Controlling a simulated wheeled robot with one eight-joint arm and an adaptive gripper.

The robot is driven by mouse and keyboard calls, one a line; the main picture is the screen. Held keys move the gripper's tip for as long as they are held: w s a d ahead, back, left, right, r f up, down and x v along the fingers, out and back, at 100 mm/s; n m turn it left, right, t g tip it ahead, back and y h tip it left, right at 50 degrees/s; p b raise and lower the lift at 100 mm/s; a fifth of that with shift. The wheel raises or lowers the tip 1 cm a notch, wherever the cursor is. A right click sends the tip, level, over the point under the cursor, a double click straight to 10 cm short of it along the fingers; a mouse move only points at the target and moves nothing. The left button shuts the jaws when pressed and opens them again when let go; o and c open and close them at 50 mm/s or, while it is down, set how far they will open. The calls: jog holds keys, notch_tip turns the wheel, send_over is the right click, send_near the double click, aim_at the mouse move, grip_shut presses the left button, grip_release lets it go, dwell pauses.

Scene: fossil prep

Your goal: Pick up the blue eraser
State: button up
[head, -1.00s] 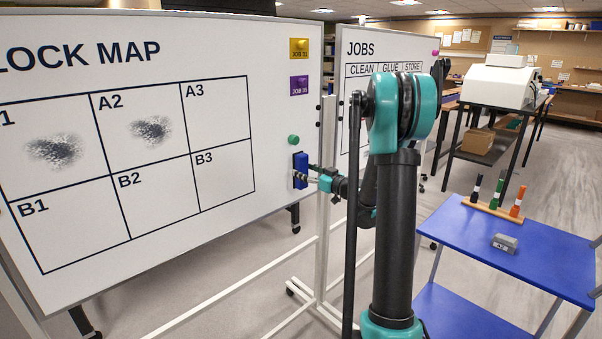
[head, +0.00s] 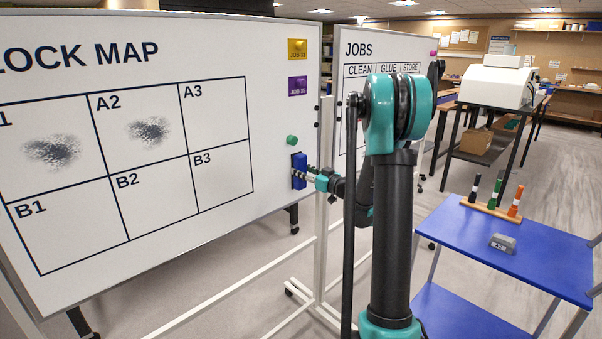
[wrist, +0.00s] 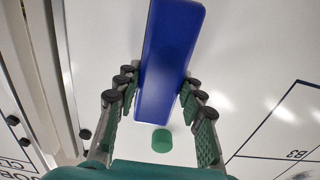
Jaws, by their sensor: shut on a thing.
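The blue eraser (head: 299,171) is upright against the right edge of the BLOCK MAP whiteboard (head: 222,120), just below a round green magnet (head: 292,140). My gripper (head: 308,175) reaches it from the right and is shut on it. In the wrist view the eraser (wrist: 168,60) lies between the two fingers of my gripper (wrist: 160,95), which sit along its long sides. The green magnet (wrist: 161,140) shows close to the eraser's end. I cannot tell whether the eraser still touches the board.
Black smudges (head: 149,131) mark cells A1 and A2. A yellow card (head: 297,49) and a purple card (head: 298,86) are on the board above. A JOBS board (head: 368,75) stands behind. At right, a blue cart (head: 475,255) holds markers and a grey block (head: 503,243).

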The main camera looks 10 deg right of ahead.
jog(key=s+d+r, duration=0.8)
jog(key=s, duration=0.3)
jog(key=shift+s, duration=0.15)
jog(key=shift+d, duration=0.1)
dwell(0.8)
